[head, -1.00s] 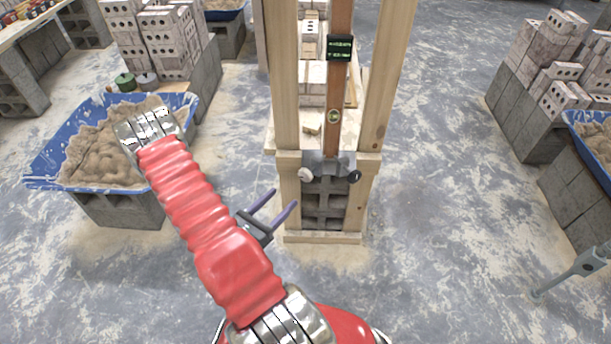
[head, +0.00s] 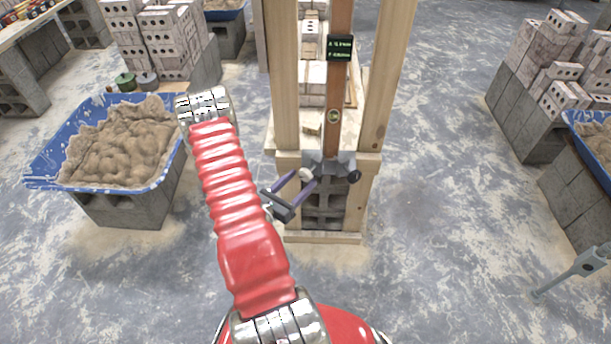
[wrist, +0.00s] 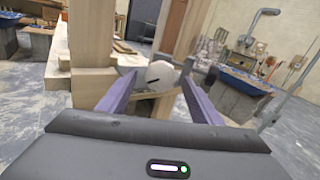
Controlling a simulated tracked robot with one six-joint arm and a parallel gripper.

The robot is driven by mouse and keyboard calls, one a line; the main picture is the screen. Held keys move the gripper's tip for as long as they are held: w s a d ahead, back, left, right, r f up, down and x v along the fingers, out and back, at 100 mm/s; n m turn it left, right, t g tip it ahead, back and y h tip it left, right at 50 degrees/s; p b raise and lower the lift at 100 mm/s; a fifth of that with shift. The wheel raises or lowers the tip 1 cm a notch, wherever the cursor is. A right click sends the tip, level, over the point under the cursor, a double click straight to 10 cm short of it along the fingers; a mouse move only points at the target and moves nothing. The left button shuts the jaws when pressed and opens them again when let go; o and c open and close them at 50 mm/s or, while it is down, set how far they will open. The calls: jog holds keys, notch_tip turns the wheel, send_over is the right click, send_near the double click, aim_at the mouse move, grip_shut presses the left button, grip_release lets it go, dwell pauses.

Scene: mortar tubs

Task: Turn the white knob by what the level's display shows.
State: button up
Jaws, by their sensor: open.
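The white knob (head: 306,174) sits at the left of a grey bracket (head: 330,164) at the foot of a brown upright level (head: 337,105). A black knob (head: 354,176) is on the bracket's right. The level's display (head: 340,48) is dark with two lines of green text, too small to read surely. My gripper (head: 302,179) is open, its purple fingers at the white knob. In the wrist view the white knob (wrist: 161,73), with a dark slot mark, shows between and beyond the open fingertips (wrist: 161,82). I cannot tell whether they touch it.
Wooden posts (head: 285,80) stand either side of the level, on a wooden frame. A blue tub of mortar (head: 45,165) on blocks is at left. Brick stacks (head: 553,75) and a grey prop (head: 570,271) are at right. The floor between is clear.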

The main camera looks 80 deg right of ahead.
aim_at(304, 177)
jog(key=shift+x, duration=1.75)
jog(key=c, duration=1.1)
